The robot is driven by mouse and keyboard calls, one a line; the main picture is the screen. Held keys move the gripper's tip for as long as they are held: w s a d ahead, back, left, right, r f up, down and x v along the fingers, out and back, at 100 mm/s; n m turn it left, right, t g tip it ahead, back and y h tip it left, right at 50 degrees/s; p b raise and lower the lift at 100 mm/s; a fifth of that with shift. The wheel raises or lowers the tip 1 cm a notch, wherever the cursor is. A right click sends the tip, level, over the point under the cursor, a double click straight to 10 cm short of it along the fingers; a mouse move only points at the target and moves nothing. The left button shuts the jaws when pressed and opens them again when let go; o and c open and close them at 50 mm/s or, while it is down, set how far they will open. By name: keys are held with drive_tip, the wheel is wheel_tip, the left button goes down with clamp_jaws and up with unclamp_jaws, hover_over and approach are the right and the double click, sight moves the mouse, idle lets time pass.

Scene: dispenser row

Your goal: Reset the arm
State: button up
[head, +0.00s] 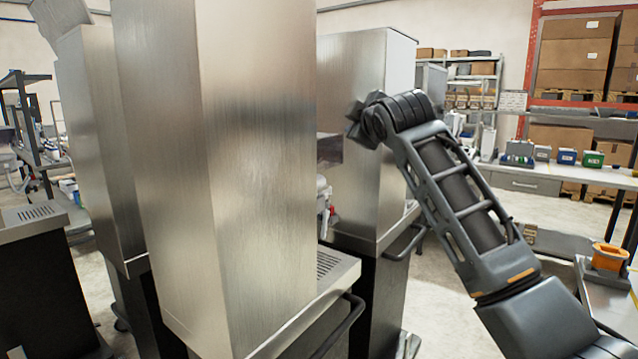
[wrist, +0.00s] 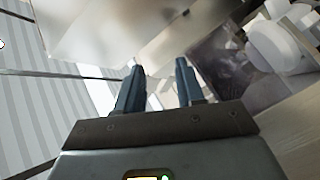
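My arm reaches in from the lower right in the head view, and its wrist end is up beside the steel dispenser cabinets. My gripper's fingers are hidden in the head view behind the wrist and the near cabinet (head: 240,150). In the wrist view my gripper (wrist: 158,85) shows two dark fingers standing apart with nothing between them. A blurred metal surface (wrist: 120,30) lies beyond the fingertips, and I cannot tell how far away it is.
A second steel cabinet (head: 350,200) stands behind my wrist, and another (head: 90,120) is at left. A drip tray (head: 327,262) juts out below the near cabinet. A bench (head: 524,183) with small boxes and an orange part (head: 609,257) are at right. Some floor shows between.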

drive_tip(key=s+f+m, duration=0.1)
drive_tip(key=s+f, duration=0.3)
drive_tip(key=f, duration=0.4)
drive_tip(key=s+f+m+y, duration=0.1)
drive_tip(key=s+f+m, duration=0.15)
drive_tip(key=f, duration=0.55)
drive_tip(key=s+f, duration=0.5)
drive_tip(key=f, duration=0.3)
drive_tip(key=s+d+f+m+h, duration=0.1)
drive_tip(key=s+f+m, duration=0.1)
drive_tip(key=s+f, duration=0.6)
drive_tip(key=s+d+f+m, duration=0.2)
drive_tip(key=s+f+m, duration=0.1)
drive_tip(key=s+f, duration=0.55)
drive_tip(key=s+d+f+m+g+h, duration=0.1)
drive_tip(key=s+d+m, duration=0.1)
drive_tip(key=s, duration=0.9)
drive_tip(key=s+d+f+m+h, duration=0.1)
drive_tip(key=s+d, duration=0.2)
drive_tip(key=s, duration=0.8)
drive_tip(key=s+d+r+m, duration=0.1)
drive_tip(key=s+r, duration=0.3)
drive_tip(key=s, duration=0.6)
drive_tip(key=s+d+r+m+h, duration=0.1)
drive_tip(key=s+d+r, duration=0.3)
drive_tip(key=s, duration=0.6)
drive_tip(key=shift+s+d+r+g, duration=0.15)
drive_tip(key=shift+s+g, duration=0.05)
drive_tip(key=shift+g, duration=0.2)
drive_tip(key=shift+m, duration=0.25)
